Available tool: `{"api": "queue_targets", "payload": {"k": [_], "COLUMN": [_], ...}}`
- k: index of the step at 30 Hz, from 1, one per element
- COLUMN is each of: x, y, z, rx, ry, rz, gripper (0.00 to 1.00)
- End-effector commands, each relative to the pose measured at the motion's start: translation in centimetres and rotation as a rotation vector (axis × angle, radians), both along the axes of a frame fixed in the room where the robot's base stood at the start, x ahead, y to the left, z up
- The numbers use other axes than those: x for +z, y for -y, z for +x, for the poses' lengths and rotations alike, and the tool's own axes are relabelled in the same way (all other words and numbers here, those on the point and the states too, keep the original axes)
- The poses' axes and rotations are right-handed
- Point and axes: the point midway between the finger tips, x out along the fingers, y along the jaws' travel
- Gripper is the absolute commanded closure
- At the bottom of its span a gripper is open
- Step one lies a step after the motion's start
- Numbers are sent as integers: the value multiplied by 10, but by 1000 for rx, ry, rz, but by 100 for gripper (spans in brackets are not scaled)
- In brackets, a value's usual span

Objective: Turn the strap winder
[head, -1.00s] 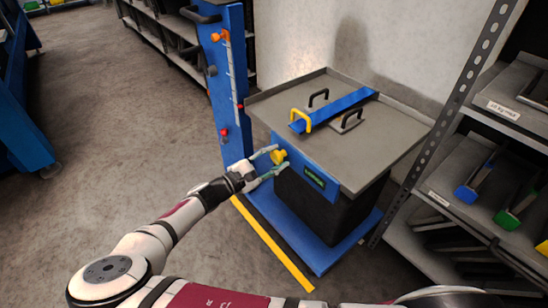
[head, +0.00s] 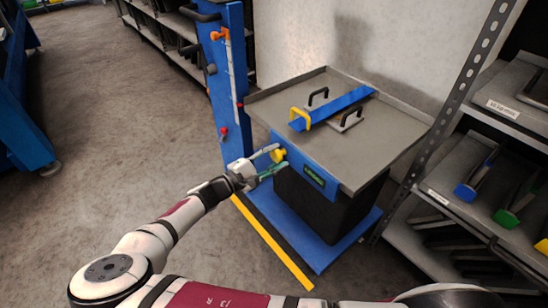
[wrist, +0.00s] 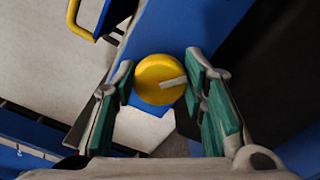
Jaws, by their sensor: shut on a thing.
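The strap winder appears to be the round yellow knob (head: 278,155) on the blue front panel of the lift cart. It also shows in the wrist view (wrist: 155,75), with a pale line running from near its middle toward its right edge. My gripper (head: 278,158) is at the knob from the left, its two fingers on either side of it. In the wrist view the green finger pads flank the knob, and my gripper (wrist: 162,80) is shut on it. Exact pad contact is hard to see.
The cart's grey tray top (head: 385,145) overhangs the knob and holds a blue bar (head: 345,103) with handles. A blue column (head: 228,85) stands behind left. A shelf rack (head: 455,120) is close on the right. The floor at left (head: 110,140) is clear.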

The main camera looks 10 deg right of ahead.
Motion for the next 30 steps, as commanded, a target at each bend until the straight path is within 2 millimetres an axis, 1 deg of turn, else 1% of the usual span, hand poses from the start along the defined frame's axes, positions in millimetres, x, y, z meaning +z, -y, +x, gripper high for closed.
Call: {"api": "queue_targets", "payload": {"k": [1,3,12,16,20,27,30], "x": [-1,0,0,0,0,0,-1], "y": [0,0,0,-7,-25,-68,-83], "z": [-1,-1,0,-4,-13,-38,-47], "rx": [-1,-1,0,1,3,3,2], "ry": [-1,-1,-1,-1,-1,-1,-2], "rz": [0,0,-1,2,2,2,2], "gripper": [56,41,41,41,41,41,41]}}
